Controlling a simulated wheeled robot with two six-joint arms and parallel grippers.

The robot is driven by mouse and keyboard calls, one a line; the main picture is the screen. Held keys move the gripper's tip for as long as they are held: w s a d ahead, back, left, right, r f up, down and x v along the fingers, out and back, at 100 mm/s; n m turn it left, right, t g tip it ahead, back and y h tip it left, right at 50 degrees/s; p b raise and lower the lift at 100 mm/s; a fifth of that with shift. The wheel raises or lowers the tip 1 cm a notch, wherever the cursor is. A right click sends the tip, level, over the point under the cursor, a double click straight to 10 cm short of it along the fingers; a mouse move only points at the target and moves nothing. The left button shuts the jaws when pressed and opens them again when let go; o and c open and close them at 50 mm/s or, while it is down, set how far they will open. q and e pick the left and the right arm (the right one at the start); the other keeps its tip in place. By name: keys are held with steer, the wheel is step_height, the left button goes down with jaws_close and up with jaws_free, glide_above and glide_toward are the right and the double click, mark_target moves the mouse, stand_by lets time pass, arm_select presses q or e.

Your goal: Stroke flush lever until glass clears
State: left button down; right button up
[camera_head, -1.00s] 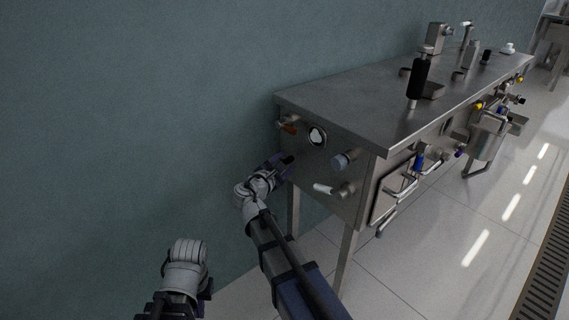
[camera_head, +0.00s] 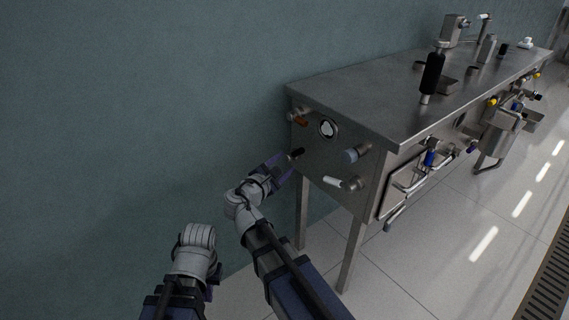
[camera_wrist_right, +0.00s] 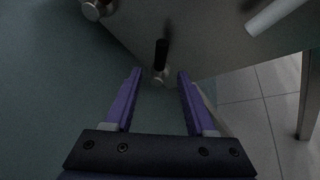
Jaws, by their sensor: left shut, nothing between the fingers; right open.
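The steel bench's end panel carries a round sight glass (camera_head: 327,129) with a pale patch inside a dark ring. A short black-handled lever (camera_head: 297,153) sticks out below and left of it; I cannot tell for sure that it is the flush lever. My right gripper (camera_head: 284,167) is open beside this black handle. In the right wrist view, the black handle (camera_wrist_right: 161,53) stands ahead of the gap between the purple fingers (camera_wrist_right: 160,74), not clasped. My left gripper (camera_head: 210,282) is shut and empty at lower left, away from the bench, its fingers mostly hidden.
The panel also has a red-handled valve (camera_head: 300,120), a grey-blue knob (camera_head: 355,153) and a white-handled lever (camera_head: 338,183). The bench top (camera_head: 370,98) overhangs the panel, with a black-gripped upright (camera_head: 432,74) on it. A teal wall (camera_head: 130,110) runs along the left.

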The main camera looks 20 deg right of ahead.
mark_target(296, 154)
steer(key=w+d+h+b, duration=0.1)
steer(key=w+d+f+m+h+b, duration=0.1)
steer(key=w+d+b, duration=0.1)
steer(key=w+d+h+b, duration=0.1)
steer(key=w+d, duration=0.1)
steer(key=shift+f+m+g+b, duration=0.25)
steer(key=shift+m+g+b, duration=0.05)
steer(key=shift+b, duration=0.1)
stand_by(0.5)
jaws_close()
stand_by(0.5)
stand_by(1.0)
